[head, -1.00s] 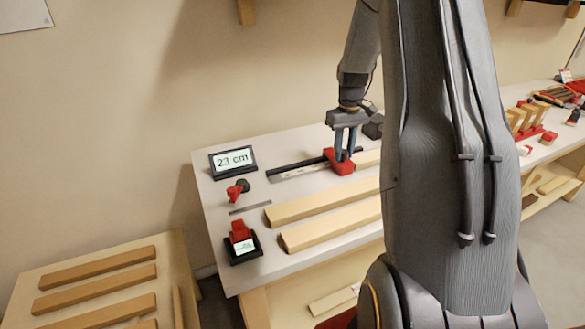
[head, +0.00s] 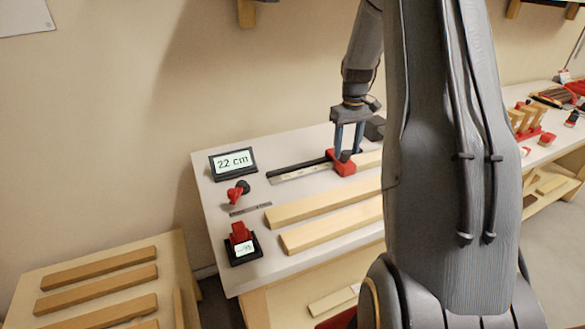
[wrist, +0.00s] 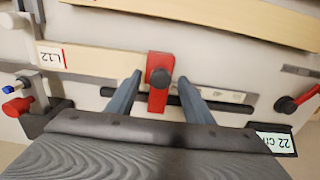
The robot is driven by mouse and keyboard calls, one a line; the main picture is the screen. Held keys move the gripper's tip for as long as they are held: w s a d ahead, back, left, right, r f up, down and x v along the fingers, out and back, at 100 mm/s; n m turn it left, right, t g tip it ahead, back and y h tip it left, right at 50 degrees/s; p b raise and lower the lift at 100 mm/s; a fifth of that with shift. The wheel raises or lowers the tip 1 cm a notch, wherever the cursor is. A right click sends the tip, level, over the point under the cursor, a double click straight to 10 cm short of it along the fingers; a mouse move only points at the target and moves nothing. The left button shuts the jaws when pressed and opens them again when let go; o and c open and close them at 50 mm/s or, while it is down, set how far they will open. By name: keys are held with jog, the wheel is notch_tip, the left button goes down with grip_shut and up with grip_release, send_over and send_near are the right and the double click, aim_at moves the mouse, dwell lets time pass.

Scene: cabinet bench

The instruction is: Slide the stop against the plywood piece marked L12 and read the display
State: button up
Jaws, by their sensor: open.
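The red stop (head: 342,165) with its dark knob sits on the ruled rail on the bench. In the wrist view the stop (wrist: 158,101) stands between the two fingers of my gripper (wrist: 160,77), which is open; whether a finger touches it I cannot tell. My gripper (head: 347,152) points down over the stop in the head view. The plywood piece marked L12 (wrist: 100,61) lies along the rail, its end at or very close to the stop; any small gap is not clear. The display (head: 233,162) reads 22 cm; it shows upside down and partly cut off in the wrist view (wrist: 275,142).
Two wooden strips (head: 320,206) lie in front of the rail. A red clamp-like part (head: 237,192) and a black-based red device (head: 242,242) stand at the bench's left. A lower table (head: 98,275) holds several strips.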

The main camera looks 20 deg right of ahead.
jog(key=shift+r+p, duration=1.95)
jog(key=shift+r, duration=1.7)
jog(key=s+a+f+b, duration=0.15)
jog(key=s+a, duration=0.25)
jog(key=a, duration=0.4)
jog(key=s+a+f+t+b, duration=0.1)
jog(key=s+a+b, duration=0.25)
jog(key=a, duration=0.45)
jog(key=s+a+f+b, duration=0.1)
jog(key=s+a, duration=0.4)
jog(key=a, duration=0.3)
jog(key=s+a, duration=0.2)
jog(key=s+a+f+b, duration=0.1)
jog(key=s+a, duration=0.1)
jog(key=s, duration=0.1)
jog(key=s+a+f+b, duration=0.1)
jog(key=s+a, duration=0.1)
jog(key=s, duration=0.1)
jog(key=shift+s+f, duration=0.2)
jog(key=shift+c, duration=0.5)
